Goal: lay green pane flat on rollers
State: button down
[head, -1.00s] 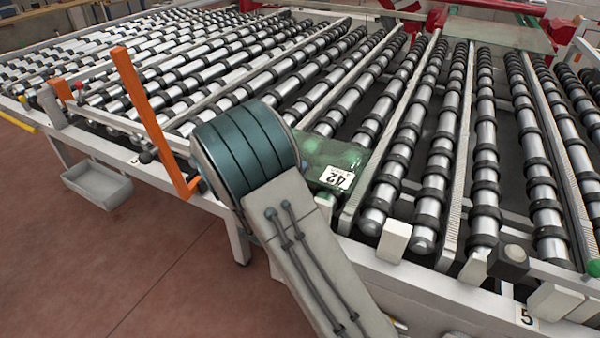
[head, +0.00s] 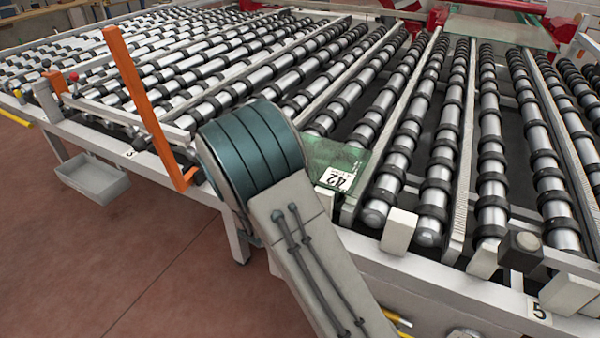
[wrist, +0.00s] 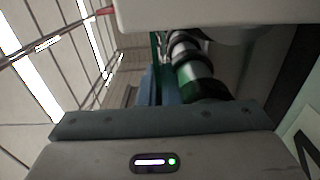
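The green pane (head: 345,156) shows in the head view just beyond my wrist, over the near ends of the rollers (head: 400,160). It is see-through green, with a white label (head: 336,179) reading 42. Most of it is hidden behind my arm, and I cannot tell whether it touches the rollers or is tilted. In the wrist view a pale green area and part of a label (wrist: 306,138) show at the right edge. My gripper (wrist: 165,75) is hidden behind my wrist in the head view. In the wrist view its parts frame a gap, and its grip on the pane is unclear.
An orange upright bar (head: 142,100) stands left of my wrist at the table's front edge. A grey bin (head: 92,180) hangs below that edge. A dark block with a round face (head: 521,250) sits at the front right, near a 5 marker (head: 539,311). Thin pale rails run between the rollers.

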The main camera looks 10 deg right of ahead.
dwell(0.4)
jog(key=c, duration=1.6)
grip_release()
jog(key=shift+o, duration=0.2)
jog(key=shift+s+f, duration=0.1)
jog(key=shift+f, duration=0.05)
